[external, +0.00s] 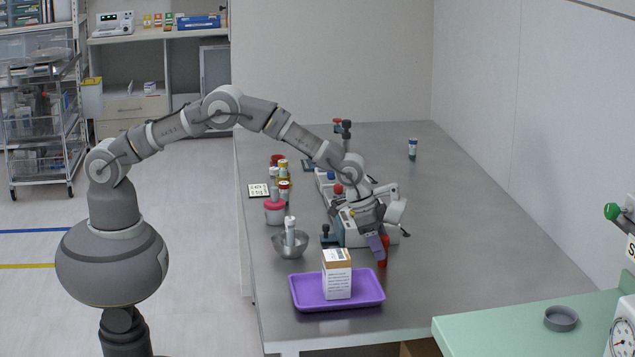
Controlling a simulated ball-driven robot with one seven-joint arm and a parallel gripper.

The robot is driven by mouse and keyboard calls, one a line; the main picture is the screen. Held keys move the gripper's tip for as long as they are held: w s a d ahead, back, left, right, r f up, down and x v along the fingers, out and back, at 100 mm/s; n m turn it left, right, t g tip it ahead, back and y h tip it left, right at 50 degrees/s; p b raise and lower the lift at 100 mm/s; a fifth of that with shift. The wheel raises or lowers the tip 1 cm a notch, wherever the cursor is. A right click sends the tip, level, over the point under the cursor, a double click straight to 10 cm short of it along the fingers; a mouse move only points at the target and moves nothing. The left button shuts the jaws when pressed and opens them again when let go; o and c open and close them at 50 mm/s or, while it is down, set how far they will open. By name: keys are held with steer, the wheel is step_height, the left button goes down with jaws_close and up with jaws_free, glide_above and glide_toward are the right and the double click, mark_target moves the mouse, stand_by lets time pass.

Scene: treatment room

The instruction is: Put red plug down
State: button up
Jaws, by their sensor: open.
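The red plug (385,251) is a small red cylinder at the lower end of my gripper, low over or on the grey table; I cannot tell whether it touches the surface. My gripper (380,256) points down beside it, with a purple-grey finger covering the plug's left side. The jaws are open. The far finger is hidden, so I cannot tell whether the plug sits between the fingers or just beside them.
Left of my gripper are a purple tray (308,304) bearing a white-and-brown box (337,279) and a metal bowl (290,247) holding a white bottle. A white-and-grey device (352,236) stands close behind. The grey table (470,235) is clear to the right.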

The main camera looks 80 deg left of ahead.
steer(key=p+v, duration=0.2)
steer(key=v, duration=0.8)
steer(key=shift+p, duration=0.35)
steer(key=shift+s+r, duration=0.1)
steer(key=shift+s, duration=0.05)
steer(key=s+a+r+n+t, duration=0.1)
steer(key=a+r+t, duration=0.3)
steer(key=r, duration=1.1)
steer(key=s+a+r+n+t, duration=0.1)
steer(key=a+r, duration=0.4)
steer(key=r, duration=0.9)
steer(key=s+a+r+n+t, duration=0.1)
steer(key=s+a+r+t, duration=0.2)
steer(key=s+r, duration=0.8)
steer(key=s+a+r+n+t+y, duration=0.1)
steer(key=s+a+r+t, duration=0.2)
steer(key=r, duration=1.5)
steer(key=s+a, duration=0.4)
steer(key=s, duration=0.4)
steer(key=shift+a+n+y, duration=0.15)
steer(key=shift+n+y, duration=0.15)
